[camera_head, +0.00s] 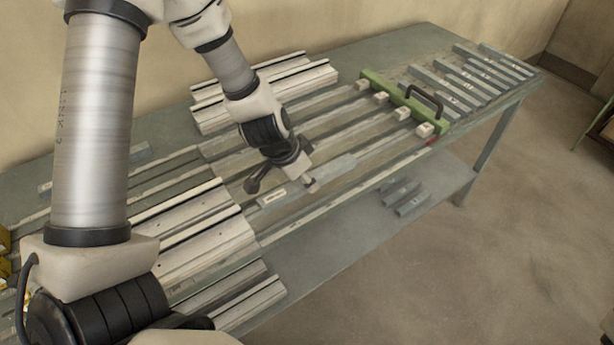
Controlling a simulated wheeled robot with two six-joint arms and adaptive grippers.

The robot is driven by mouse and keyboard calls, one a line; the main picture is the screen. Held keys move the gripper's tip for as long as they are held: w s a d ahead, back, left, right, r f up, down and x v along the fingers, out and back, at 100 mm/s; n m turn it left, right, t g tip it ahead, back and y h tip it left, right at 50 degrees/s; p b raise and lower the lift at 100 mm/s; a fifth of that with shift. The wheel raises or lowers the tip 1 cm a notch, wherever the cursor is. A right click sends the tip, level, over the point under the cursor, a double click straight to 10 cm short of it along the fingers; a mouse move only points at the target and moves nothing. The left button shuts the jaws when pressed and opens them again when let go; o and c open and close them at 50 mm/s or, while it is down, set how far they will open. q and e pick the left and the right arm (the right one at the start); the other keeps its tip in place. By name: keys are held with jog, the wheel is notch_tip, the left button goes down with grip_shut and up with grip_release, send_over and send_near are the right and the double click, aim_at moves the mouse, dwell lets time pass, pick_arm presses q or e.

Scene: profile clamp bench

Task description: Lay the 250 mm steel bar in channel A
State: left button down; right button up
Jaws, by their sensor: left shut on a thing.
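My left gripper (297,184) is over the middle of the bench, shut on a grey steel bar (336,168). The bar runs lengthwise along the channels near the bench's front side. A pale label (272,198) shows on its near-left part; the text is too small to read. The gripper hides the middle of the bar. I cannot tell whether the bar rests in a channel or hangs just above it. Long parallel channels (335,133) run along the bench; no channel letter is readable. My right gripper is out of view.
A green clamp beam (388,93) with a black handle (425,99) crosses the channels to the right. Several steel bars (462,79) lie at the bench's right end. Pale profiles (310,75) stand behind; more (203,240) lie in front-left. Several bars (402,195) lie on the lower shelf.

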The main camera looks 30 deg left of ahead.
aim_at(310, 198)
pick_arm(q)
notch_tip(310, 198, down, 4)
jog(key=shift+r+b, duration=0.2)
jog(key=shift+b, duration=0.45)
jog(key=shift+w+f, duration=0.1)
jog(key=shift+w, duration=0.1)
jog(key=shift+r, duration=0.25)
jog(key=shift+s+d, duration=0.1)
jog(key=shift+s, duration=0.1)
jog(key=shift+f, duration=0.3)
jog(key=shift+s+f+b, duration=0.2)
jog(key=shift+b, duration=0.15)
jog(key=c, duration=1)
grip_release()
jog(key=shift+s, duration=0.1)
jog(key=shift+o, duration=0.8)
jog(key=shift+d+f, duration=0.1)
jog(key=shift+w+f, duration=0.15)
jog(key=shift+w, duration=0.2)
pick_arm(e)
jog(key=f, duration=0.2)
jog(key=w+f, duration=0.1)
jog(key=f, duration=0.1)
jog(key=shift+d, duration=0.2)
pick_arm(q)
jog(key=shift+s, duration=0.1)
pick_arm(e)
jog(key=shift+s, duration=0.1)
